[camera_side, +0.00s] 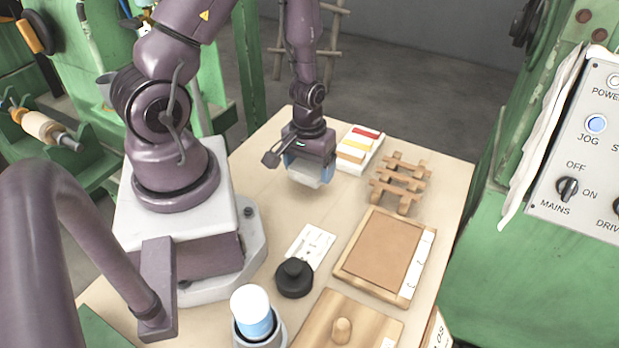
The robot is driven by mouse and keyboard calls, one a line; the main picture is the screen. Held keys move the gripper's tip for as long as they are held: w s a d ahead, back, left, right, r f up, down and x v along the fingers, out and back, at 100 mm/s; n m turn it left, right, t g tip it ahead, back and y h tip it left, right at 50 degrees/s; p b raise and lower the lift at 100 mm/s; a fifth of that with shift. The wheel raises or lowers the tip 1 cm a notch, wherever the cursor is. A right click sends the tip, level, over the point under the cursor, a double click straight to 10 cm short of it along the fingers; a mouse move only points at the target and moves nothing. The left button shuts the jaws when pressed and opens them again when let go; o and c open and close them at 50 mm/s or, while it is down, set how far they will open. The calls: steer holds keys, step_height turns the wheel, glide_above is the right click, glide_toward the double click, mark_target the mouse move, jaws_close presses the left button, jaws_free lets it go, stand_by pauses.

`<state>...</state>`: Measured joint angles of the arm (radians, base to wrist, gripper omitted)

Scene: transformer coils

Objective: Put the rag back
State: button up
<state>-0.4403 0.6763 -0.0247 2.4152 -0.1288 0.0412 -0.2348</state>
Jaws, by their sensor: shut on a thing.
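My gripper (309,163) is above the far left part of the wooden table, pointing down. It is shut on a small pale grey thing (309,174) with blue at its sides, which appears to be the rag. Its lower edge looks close to the tabletop; I cannot tell whether it touches. The fingertips are mostly hidden behind it.
Right of my gripper are a white tray (344,165) with red and yellow pieces and a wooden rack (382,187). Nearer are a framed brown board (372,279), a black knob-like item (294,280), a white-blue roll (252,311) and a knobbed wooden board (313,318).

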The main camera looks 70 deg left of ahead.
mark_target(309, 179)
steer(key=shift+f, duration=1.7)
steer(key=shift+f, duration=0.15)
steer(key=o, duration=1)
steer(key=shift+c, duration=0.2)
